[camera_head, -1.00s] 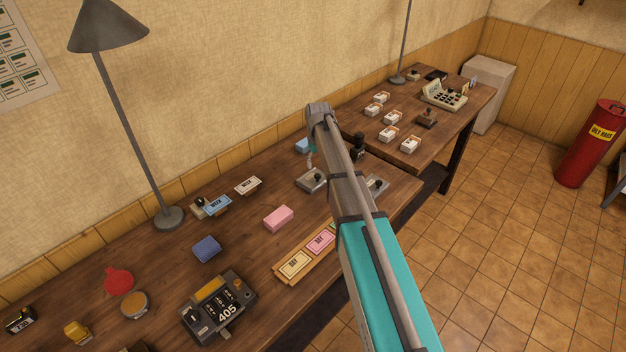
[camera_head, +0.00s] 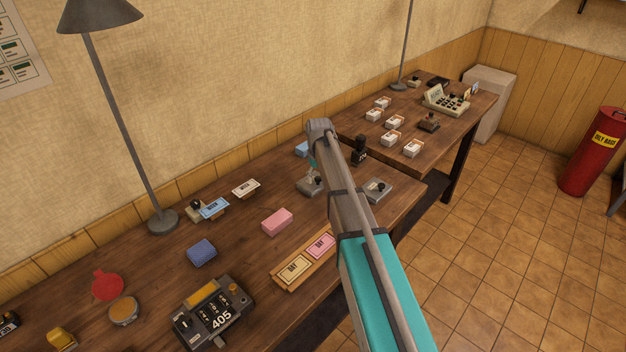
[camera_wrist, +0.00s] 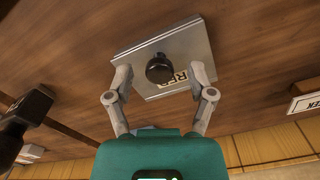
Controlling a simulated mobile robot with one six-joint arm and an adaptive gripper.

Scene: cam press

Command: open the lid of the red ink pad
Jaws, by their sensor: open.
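The ink pad (camera_head: 311,190) is a grey metal box with a black knob on its closed lid, on the near table. In the wrist view its lid (camera_wrist: 190,44) fills the upper middle, with the black knob (camera_wrist: 159,68) near the centre. A pale label (camera_wrist: 180,80) beside the knob, partly hidden, seems to start with "RE". My gripper (camera_wrist: 160,76) is open, with one finger on each side of the knob and visible gaps between. In the head view my gripper (camera_head: 312,168) is right over this pad, partly hidden by my arm.
A second grey pad with a knob (camera_head: 376,189) stands to the right, and a black stamp (camera_head: 360,150) behind it. A pink block (camera_head: 277,221) and a ticket tray (camera_head: 279,285) lie to the left and front. A blue block (camera_head: 302,149) is behind.

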